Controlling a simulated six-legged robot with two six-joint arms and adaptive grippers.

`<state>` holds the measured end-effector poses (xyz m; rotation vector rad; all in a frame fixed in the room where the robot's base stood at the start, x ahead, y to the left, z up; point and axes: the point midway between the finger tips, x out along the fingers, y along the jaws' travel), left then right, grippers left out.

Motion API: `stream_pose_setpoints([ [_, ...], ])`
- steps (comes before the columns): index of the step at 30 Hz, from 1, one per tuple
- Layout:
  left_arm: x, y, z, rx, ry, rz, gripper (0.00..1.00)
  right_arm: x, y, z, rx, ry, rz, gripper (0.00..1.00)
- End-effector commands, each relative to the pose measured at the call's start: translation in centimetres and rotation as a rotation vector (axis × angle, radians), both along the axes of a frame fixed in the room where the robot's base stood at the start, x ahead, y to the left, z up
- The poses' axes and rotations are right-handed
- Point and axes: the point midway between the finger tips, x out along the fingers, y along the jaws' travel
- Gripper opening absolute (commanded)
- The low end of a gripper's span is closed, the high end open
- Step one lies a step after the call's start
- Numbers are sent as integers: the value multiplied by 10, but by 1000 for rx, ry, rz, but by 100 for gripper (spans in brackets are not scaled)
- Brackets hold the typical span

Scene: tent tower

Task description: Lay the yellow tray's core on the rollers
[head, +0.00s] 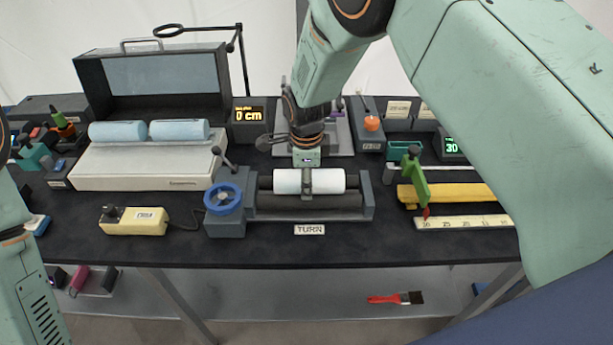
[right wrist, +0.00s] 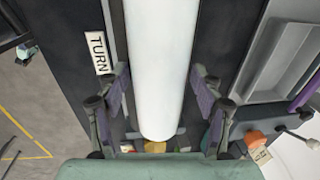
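The white core (head: 289,181) lies lengthwise along the dark rollers (head: 275,202) of the cranked stand, on or just above them; I cannot tell if it touches. My right gripper (head: 308,180) reaches down over the core's middle, with a finger in front of it. In the right wrist view the core (right wrist: 161,60) runs between my two fingers (right wrist: 160,78), which close in on its two sides. My left gripper is out of view; only part of my left arm shows.
The stand has a blue handwheel (head: 222,199) at its left. A yellow control box (head: 134,221) and an open case with blue rolls (head: 118,131) stand further left. A long yellow piece (head: 460,194) and a ruler (head: 465,222) lie right. The front table strip is mostly clear.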

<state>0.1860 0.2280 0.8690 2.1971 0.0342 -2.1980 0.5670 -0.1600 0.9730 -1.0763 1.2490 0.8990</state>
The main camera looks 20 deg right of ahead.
Motion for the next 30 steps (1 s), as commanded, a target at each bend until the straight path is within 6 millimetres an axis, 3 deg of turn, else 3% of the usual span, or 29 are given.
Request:
stream_pose_setpoints([
  [4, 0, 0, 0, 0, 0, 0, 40, 0, 0, 0, 0, 1, 0, 81],
  [16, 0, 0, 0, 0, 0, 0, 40, -1, 0, 6, -1, 1, 1, 81],
  [30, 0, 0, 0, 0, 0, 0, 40, -12, 3, 93, -1, -2, 0, 81],
])
